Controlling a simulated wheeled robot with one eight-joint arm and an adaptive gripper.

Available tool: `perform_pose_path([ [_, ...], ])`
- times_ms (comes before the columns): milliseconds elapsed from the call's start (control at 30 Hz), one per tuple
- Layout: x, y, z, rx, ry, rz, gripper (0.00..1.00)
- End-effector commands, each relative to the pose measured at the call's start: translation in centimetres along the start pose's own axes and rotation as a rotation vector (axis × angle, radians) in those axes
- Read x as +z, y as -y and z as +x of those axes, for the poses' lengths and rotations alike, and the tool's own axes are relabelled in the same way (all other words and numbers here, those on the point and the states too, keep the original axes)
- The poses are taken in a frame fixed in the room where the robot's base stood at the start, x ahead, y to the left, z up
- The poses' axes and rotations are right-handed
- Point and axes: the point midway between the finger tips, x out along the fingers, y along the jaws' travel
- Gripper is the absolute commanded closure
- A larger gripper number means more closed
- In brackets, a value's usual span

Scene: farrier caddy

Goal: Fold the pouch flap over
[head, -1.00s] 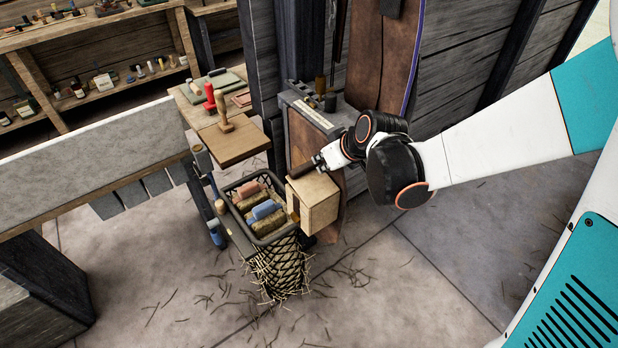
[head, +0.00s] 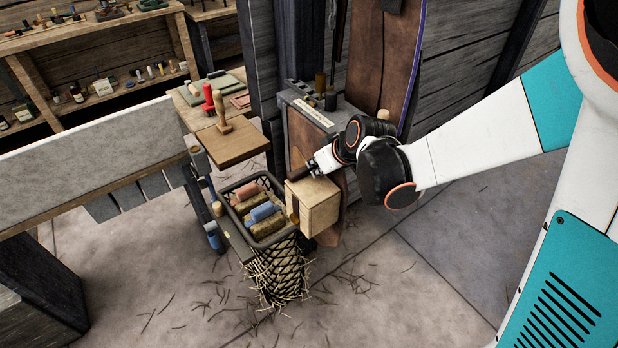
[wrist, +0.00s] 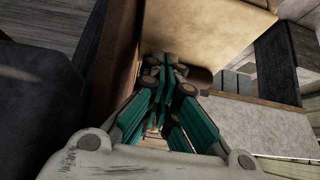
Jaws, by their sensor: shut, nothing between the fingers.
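A brown leather panel (head: 303,139) in a grey frame stands upright against the dark post; I take it to be the pouch, but cannot tell its flap apart. More brown leather (head: 331,234) hangs below, behind a pale wooden box (head: 319,207). My gripper (head: 302,173) is at the leather's lower part, just above the box; the head view does not show clearly whether it touches. In the wrist view my gripper (wrist: 167,68) has its teal fingers together and empty, close to a tan surface (wrist: 215,30) and a brown upright edge (wrist: 118,60).
A dark basket (head: 272,243) with several rolled pieces stands left of the box. A small wooden board (head: 232,148) with a stamp-like handle is above it. A grey-white rail (head: 90,165) runs along the left. Open floor (head: 400,300) lies in front, with straw scattered.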

Motion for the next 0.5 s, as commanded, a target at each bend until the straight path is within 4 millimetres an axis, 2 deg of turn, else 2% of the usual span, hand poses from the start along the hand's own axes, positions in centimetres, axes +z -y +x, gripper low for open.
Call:
perform_pose_path([
  [267, -0.1, 0.0, -0.3, 0.0, 0.0, 0.0, 1.0],
  [500, -0.2, 0.0, -1.9, 0.0, 0.0, 0.0, 1.0],
])
